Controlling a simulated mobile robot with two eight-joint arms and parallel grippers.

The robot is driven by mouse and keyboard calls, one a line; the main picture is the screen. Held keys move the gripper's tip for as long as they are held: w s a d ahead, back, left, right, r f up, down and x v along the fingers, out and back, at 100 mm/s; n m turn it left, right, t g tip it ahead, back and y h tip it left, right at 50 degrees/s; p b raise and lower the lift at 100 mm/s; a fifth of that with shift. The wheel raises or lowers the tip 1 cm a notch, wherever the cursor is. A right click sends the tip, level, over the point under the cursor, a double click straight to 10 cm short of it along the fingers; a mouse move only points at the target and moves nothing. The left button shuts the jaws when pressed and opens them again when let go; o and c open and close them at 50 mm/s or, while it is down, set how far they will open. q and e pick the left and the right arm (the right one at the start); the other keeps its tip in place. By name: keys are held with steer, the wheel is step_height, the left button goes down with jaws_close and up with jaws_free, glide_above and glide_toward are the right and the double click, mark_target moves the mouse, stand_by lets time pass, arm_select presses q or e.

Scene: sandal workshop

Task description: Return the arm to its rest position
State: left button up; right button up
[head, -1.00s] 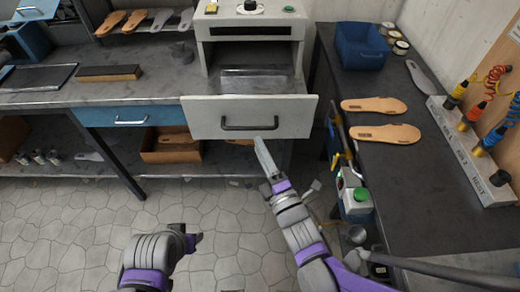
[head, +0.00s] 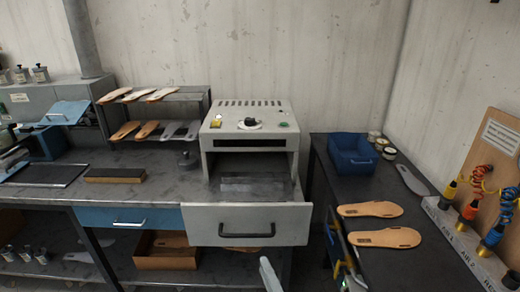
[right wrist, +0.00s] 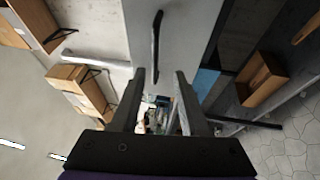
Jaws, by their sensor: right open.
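My right gripper (head: 269,272) shows at the bottom middle of the head view, just below the front of a pulled-out grey drawer. The right wrist view shows my right gripper (right wrist: 161,80) open, with its two dark fingers apart and nothing between them. The drawer front (right wrist: 185,30) lies ahead of the fingers in that view, with its dark bar handle (right wrist: 156,45) beyond the fingertips and apart from them. In the head view the handle (head: 247,235) is on the drawer front (head: 205,222). My left gripper is out of view.
The drawer belongs to a grey machine (head: 250,118) on the workbench. At right, a dark bench (head: 400,265) holds two tan soles (head: 370,209) and a blue bin (head: 351,155). A wooden box (head: 165,257) sits on the shelf below.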

steer(key=s+d+f+m+g+h+p, duration=0.2)
steer(key=d+m+g+h, duration=0.1)
steer(key=d+m, duration=0.35)
steer(key=s+d+f+m+g+h+p, duration=0.1)
steer(key=s+d+m+g+h+p, duration=0.15)
steer(key=d+m, duration=0.35)
steer(key=s+d+f+m+g+h+p, duration=0.1)
steer(key=s+d+f+m+g+p, duration=0.1)
steer(key=s+m+g, duration=0.5)
steer(key=s+d+m, duration=0.1)
steer(key=s+m, duration=0.2)
steer(key=s, duration=0.1)
steer(key=shift+d+h, duration=0.15)
steer(key=shift+h, duration=0.2)
